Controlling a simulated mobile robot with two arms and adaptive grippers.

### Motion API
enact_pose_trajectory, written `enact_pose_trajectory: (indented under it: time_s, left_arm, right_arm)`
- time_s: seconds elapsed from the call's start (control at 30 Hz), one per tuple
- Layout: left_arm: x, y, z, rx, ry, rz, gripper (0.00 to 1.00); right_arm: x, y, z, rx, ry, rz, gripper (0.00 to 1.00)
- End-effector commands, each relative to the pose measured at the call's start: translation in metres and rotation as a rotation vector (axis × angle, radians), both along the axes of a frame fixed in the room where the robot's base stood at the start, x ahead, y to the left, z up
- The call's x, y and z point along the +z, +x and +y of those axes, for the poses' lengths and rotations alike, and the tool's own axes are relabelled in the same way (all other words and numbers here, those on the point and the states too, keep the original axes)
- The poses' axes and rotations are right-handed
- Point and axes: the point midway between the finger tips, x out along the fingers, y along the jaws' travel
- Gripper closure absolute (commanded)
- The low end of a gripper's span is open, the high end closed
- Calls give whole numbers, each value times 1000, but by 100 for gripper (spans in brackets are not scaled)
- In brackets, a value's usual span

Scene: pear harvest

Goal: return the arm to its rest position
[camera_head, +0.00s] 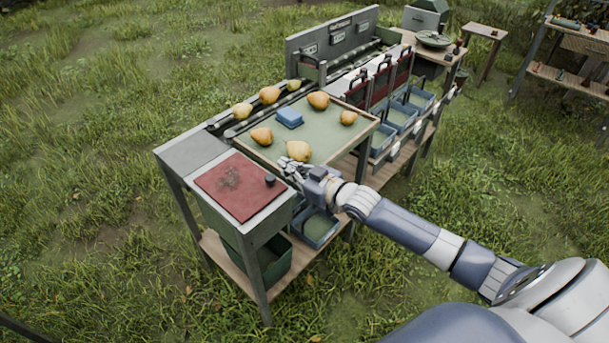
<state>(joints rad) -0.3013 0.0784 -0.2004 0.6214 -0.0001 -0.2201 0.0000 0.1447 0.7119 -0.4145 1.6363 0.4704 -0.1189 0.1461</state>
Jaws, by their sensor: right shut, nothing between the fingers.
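My right arm reaches in from the lower right toward the sorting bench. Its gripper (290,168) is shut and empty, low over the near edge of the green tray (320,137), close beside a yellow pear (299,151). I cannot tell whether the fingers touch that pear. My left gripper is not in view.
More pears sit on the rail behind (269,95). A red mat (240,186) is at left. Blue bins (401,116) stand at right. Grass surrounds the bench.

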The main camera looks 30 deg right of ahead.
Motion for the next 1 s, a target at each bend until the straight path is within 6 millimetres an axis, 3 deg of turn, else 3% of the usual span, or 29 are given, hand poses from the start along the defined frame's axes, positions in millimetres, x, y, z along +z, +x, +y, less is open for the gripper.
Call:
enact_pose_trajectory:
  time_s: [0.3, 0.63, 0.73, 0.87, 1.0]
  left_arm:
    - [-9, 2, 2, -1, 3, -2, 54]
    - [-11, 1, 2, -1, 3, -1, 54]
    - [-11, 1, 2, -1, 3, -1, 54]
    - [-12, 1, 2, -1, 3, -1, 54]
    - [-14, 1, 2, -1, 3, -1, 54]
  right_arm:
    - [7, -42, -15, 1, -1, 2, 100]
    - [11, -53, -19, 0, 0, 0, 100]
    - [5, -53, -22, -8, -2, 9, 100]
    - [-39, -55, -38, -60, -17, 69, 100]
    - [-130, -74, -65, -154, -54, 203, 100]
